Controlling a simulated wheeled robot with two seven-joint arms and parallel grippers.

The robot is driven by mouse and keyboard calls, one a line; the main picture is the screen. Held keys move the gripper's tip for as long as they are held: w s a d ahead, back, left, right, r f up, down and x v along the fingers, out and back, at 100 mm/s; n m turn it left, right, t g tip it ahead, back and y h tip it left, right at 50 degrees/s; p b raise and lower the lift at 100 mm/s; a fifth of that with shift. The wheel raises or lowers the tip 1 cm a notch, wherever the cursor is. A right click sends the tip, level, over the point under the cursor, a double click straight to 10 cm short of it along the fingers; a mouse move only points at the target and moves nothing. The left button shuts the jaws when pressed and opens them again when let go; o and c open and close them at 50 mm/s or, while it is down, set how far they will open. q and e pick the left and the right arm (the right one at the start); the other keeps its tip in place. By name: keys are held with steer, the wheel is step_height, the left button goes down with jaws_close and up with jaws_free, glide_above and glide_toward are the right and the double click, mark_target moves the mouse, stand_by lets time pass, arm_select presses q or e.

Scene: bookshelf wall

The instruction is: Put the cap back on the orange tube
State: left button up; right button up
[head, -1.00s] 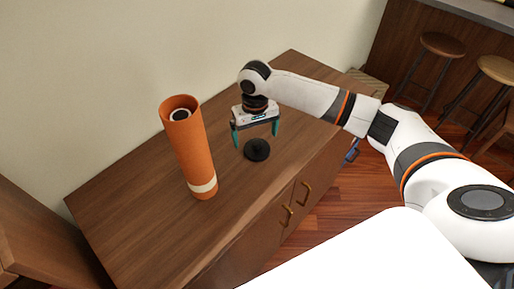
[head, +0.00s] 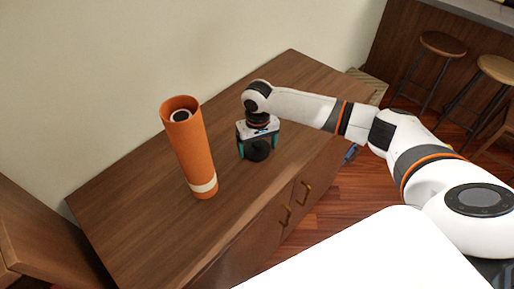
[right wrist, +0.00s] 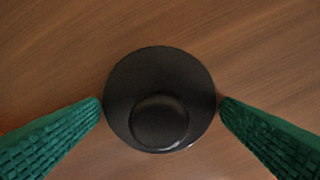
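The orange tube (head: 190,150) stands upright on the wooden cabinet top, left of my right gripper. Its top is open, and a pale rolled thing with a dark hollow (head: 181,115) shows inside. The black round cap (head: 257,151) lies on the cabinet top to the right of the tube. My right gripper (head: 257,154) is down over the cap, with a teal finger on either side. In the right wrist view the cap (right wrist: 160,83), with its round knob, lies between the fingertips. They are very close to its rim, and contact is unclear. My left gripper is out of view.
The cabinet top (head: 130,200) is otherwise clear. Its front has doors with brass handles (head: 286,215). A wall rises behind it. A wooden piece of furniture (head: 40,245) is at the lower left, and stools (head: 443,44) stand at the far right.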

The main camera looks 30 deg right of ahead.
mark_target(258, 144)
steer(key=c, duration=0.7)
step_height(258, 144, up, 10)
steer(key=shift+r, duration=0.1)
